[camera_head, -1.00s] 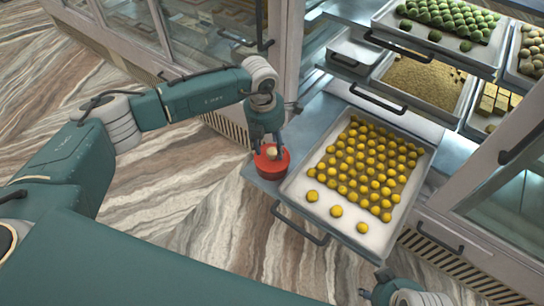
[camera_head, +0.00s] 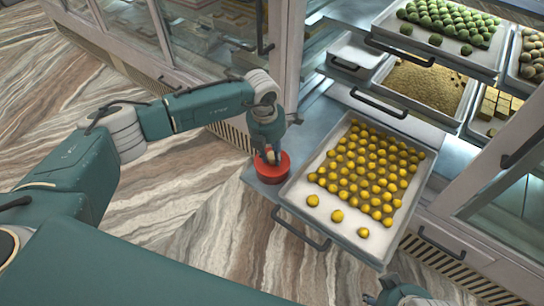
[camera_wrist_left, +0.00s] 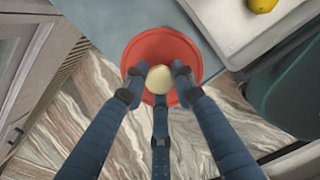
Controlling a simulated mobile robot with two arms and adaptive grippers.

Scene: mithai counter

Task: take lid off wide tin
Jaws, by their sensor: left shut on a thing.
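The wide tin (camera_head: 271,178) is a low round red tin on the steel counter's left corner, beside the tray of sweets. Its red lid (camera_wrist_left: 160,42) has a round cream knob (camera_wrist_left: 158,79) at its middle. My left gripper (camera_head: 270,155) is above the tin, pointing down, its fingers shut on the knob. The left wrist view shows the fingers (camera_wrist_left: 158,82) around the knob. The lid appears to sit on the tin; I see no gap. The fingers partly hide the knob in the head view.
A steel tray (camera_head: 378,246) of yellow balls stands close to the tin's right. Shelves with trays of green balls (camera_head: 448,20) and crumbly sweets (camera_head: 427,83) rise behind. A cabinet post (camera_head: 290,55) is behind my left gripper. Open floor (camera_head: 190,220) lies left.

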